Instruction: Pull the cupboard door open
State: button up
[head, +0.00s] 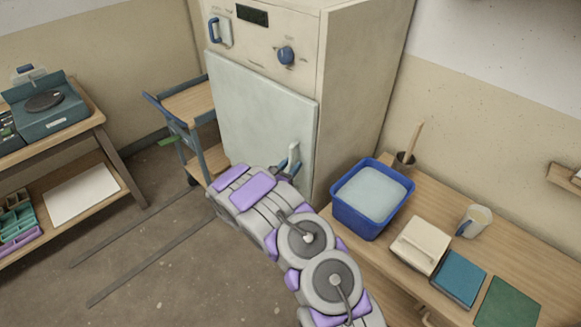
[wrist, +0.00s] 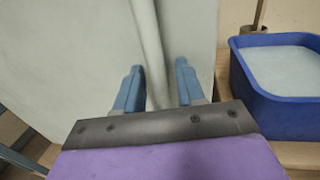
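The cupboard door (head: 262,115) is the large pale panel on the front of the tall cream cabinet (head: 350,90). It looks shut or nearly so. Its pale upright handle (head: 294,153) is near the door's lower right side. My gripper (head: 289,165) is at this handle, partly hidden by my arm. In the wrist view my gripper (wrist: 158,88) has its two blue fingers apart. The pale upright bar of the handle (wrist: 150,50) runs between them, with a gap showing beside the right finger. I cannot tell how deep the bar sits between the fingers.
A blue tub (head: 362,210) of pale glaze stands on the wooden table (head: 450,200) close to the right of my gripper. A small trolley (head: 185,125) stands left of the cabinet, near the door's left side. Open floor (head: 150,240) lies in front at left.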

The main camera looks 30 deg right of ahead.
jog(key=shift+c, duration=0.2)
grip_shut()
jog(key=shift+a, duration=0.15)
dwell(0.3)
